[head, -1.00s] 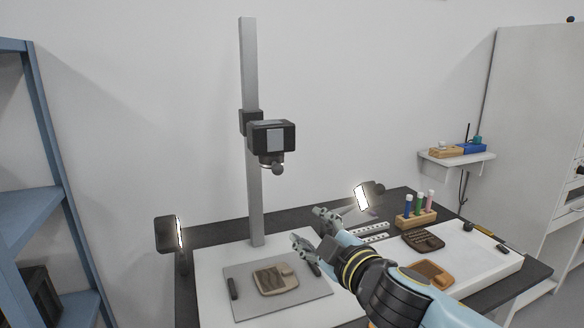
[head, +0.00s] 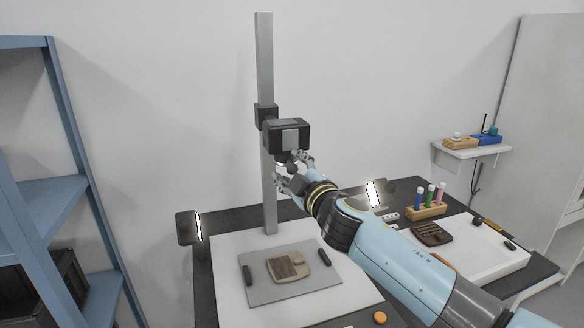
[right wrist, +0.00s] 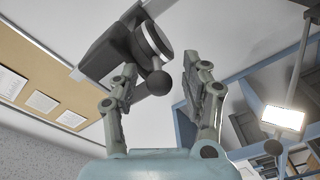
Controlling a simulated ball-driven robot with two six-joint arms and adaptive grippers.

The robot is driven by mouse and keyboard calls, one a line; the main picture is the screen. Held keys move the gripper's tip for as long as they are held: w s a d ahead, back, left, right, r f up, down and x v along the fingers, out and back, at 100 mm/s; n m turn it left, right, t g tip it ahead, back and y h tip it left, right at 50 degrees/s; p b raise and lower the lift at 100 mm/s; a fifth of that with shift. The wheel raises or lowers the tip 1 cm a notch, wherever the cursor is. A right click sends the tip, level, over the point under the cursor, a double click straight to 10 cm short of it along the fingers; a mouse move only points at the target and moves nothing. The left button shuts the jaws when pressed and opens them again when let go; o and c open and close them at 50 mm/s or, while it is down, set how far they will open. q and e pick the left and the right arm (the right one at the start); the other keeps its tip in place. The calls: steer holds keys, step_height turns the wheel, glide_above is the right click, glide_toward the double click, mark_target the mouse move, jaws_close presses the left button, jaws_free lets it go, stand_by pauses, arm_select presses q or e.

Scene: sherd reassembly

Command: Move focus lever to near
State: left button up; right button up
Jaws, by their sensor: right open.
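The dark box-shaped camera (head: 288,135) hangs on the upright column, its lens facing down. In the right wrist view its lens (right wrist: 152,42) has a pale ring, and the focus lever ends in a dark ball knob (right wrist: 159,83). My right gripper (head: 292,173) is raised just under the camera, fingers pointing up at the lens. In the right wrist view the open fingers (right wrist: 165,75) stand either side of the ball knob, with no clear contact. In the head view the fingers largely hide the lever. My left gripper is not in view.
The grey column (head: 265,60) stands close beside my right gripper. A lamp (head: 376,193) stands right of it, another lamp (head: 188,227) at left. Below, a patterned sherd (head: 283,268) lies on a grey board (head: 262,292). A vial rack (head: 427,211) stands at right.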

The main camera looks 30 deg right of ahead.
steer(key=shift+c, duration=0.2)
jaws_close()
stand_by(0.4)
